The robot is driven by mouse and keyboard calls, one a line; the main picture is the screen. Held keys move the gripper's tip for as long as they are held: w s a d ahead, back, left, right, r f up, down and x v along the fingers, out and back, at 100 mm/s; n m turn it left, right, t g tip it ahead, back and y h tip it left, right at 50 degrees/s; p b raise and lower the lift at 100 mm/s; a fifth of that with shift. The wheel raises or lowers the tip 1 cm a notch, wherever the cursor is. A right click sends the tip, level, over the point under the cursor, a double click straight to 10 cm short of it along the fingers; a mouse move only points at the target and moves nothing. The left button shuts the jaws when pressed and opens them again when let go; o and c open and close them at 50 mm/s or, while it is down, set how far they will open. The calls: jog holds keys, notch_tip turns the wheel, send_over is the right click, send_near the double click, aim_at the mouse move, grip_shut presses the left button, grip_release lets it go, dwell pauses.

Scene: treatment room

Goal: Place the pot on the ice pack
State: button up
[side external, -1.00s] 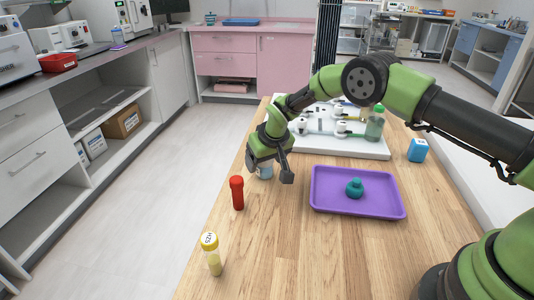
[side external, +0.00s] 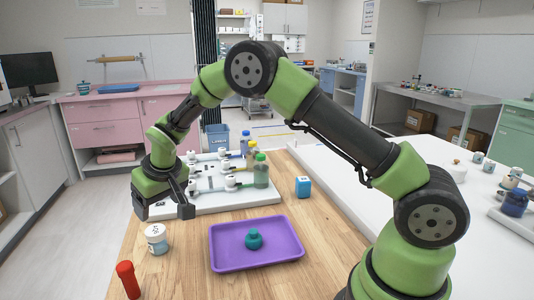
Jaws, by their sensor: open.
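A small white pot (side external: 156,240) with a pale lid and a bluish label stands upright on the wooden table, left of the purple tray. My gripper (side external: 164,209) is above the pot, pointing down, with its fingers apart and nothing between them. A gap shows between the fingertips and the pot's lid. A blue block with a white mark (side external: 303,187) stands on the table behind and right of the tray; it may be the ice pack, but I cannot tell for sure.
The purple tray (side external: 218,262) holds a small teal bottle (side external: 254,239). A white board (side external: 215,204) with bottles and several white fittings lies behind. Bare wood lies around the tray.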

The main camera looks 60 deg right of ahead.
jog(key=s+d+r+m+t, duration=0.1)
jog(key=s+r, duration=0.5)
jog(key=r, duration=0.2)
jog(key=s+d+r+m, duration=0.1)
jog(key=s+r, duration=0.4)
jog(key=r, duration=0.3)
jog(key=s+r+y, duration=0.1)
jog(key=s+r, duration=0.2)
jog(key=s, duration=0.8)
jog(key=shift+a+r+t+y, duration=0.2)
jog(key=shift+r+t+y, duration=0.1)
jog(key=shift+t, duration=0.1)
jog(key=shift+o, duration=0.4)
jog(key=s+f, duration=0.1)
jog(key=s, duration=0.7)
jog(key=shift+s+a+f+m+t+y, duration=0.15)
jog(key=shift+s+a+m+t+y, duration=0.2)
jog(key=shift+m+t+y, duration=0.05)
jog(key=shift+w, duration=0.1)
